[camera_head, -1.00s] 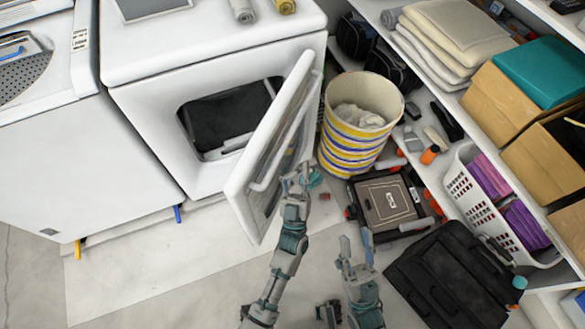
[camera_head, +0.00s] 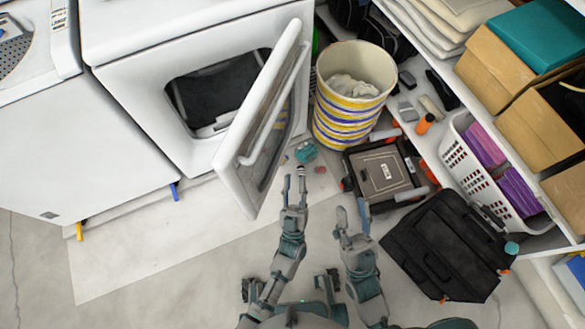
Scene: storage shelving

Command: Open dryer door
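The white dryer (camera_head: 135,85) stands at the upper left with its dark drum opening (camera_head: 208,97) exposed. My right gripper (camera_head: 352,217) is further right over the floor, away from the door, also with spread fingers and empty.
A striped bin (camera_head: 343,125) stands right behind the door. A toolbox (camera_head: 382,174), a black bag (camera_head: 446,262) and a shelf with a white basket (camera_head: 468,165) fill the right side. The floor (camera_head: 150,245) in front of the dryer is clear.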

